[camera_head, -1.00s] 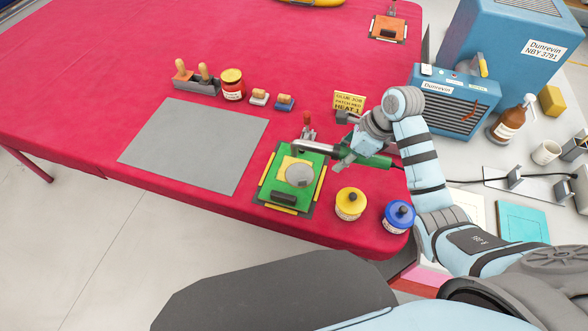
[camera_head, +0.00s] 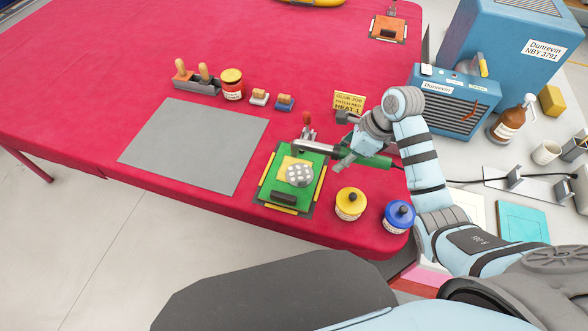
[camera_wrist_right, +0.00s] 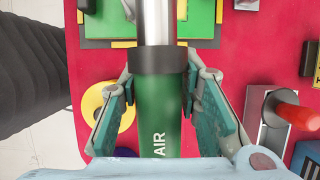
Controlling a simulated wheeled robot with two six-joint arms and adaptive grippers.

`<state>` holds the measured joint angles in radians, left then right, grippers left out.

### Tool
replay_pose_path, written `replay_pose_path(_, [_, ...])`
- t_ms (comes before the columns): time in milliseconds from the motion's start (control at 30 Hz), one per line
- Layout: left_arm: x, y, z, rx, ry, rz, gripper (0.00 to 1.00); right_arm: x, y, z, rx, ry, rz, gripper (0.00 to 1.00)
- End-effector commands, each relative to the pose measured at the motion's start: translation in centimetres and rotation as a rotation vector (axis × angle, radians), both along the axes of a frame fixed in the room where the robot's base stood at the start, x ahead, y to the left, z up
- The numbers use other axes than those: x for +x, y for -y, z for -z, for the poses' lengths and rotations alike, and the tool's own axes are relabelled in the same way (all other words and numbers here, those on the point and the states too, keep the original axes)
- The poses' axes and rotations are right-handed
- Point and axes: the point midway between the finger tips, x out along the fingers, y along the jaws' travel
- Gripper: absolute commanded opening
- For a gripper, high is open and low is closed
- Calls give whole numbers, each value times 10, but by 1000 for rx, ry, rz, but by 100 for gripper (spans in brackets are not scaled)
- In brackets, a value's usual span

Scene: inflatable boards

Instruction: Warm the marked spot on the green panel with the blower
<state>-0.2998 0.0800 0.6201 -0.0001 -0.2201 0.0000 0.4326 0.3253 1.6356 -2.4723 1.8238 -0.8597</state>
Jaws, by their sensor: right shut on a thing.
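The green panel (camera_head: 314,167) lies in a dark frame near the front edge of the red table. A round grey patch with pale dots (camera_head: 299,175) sits on its yellow area. The green blower (camera_head: 374,161) has a metal nozzle pointing left, held above the panel's far edge. My right gripper (camera_head: 346,159) is shut on the blower body. In the right wrist view, the gripper (camera_wrist_right: 162,90) has a finger on each side of the blower (camera_wrist_right: 158,118), marked AIR. The panel (camera_wrist_right: 201,18) shows at the top there; the patch is not visible there. My left gripper is not in view.
A yellow jar (camera_head: 350,204) and a blue jar (camera_head: 398,217) stand right of the panel. A yellow sign (camera_head: 349,101) stands behind the blower. A grey mat (camera_head: 194,146) lies left, with a red jar (camera_head: 232,85) behind it. The far table is mostly clear.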

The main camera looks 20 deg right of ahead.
Motion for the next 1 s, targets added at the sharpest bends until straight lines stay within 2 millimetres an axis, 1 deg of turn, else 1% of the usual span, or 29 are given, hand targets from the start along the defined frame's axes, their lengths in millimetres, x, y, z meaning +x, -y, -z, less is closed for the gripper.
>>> replay_pose_path(67, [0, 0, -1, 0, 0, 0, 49, 0, 0, -2, 0, 2, -1, 3])
replay_pose_path(167, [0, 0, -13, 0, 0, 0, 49, 0, 0, -16, 0, 2, -1, 3])
replay_pose_path(300, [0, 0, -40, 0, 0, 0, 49, 1, 0, -50, 0, 4, 0, 3])
replay_pose_path(567, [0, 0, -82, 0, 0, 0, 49, 1, 0, -107, -1, 3, 0, 3])
replay_pose_path(633, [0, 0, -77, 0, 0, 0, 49, 1, 0, -114, -1, 5, -1, 3])
replay_pose_path(733, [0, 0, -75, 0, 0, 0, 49, 1, 0, -121, -1, 3, 0, 3])
replay_pose_path(1000, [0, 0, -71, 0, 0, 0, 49, 0, 0, -118, 0, 1, 0, 3])
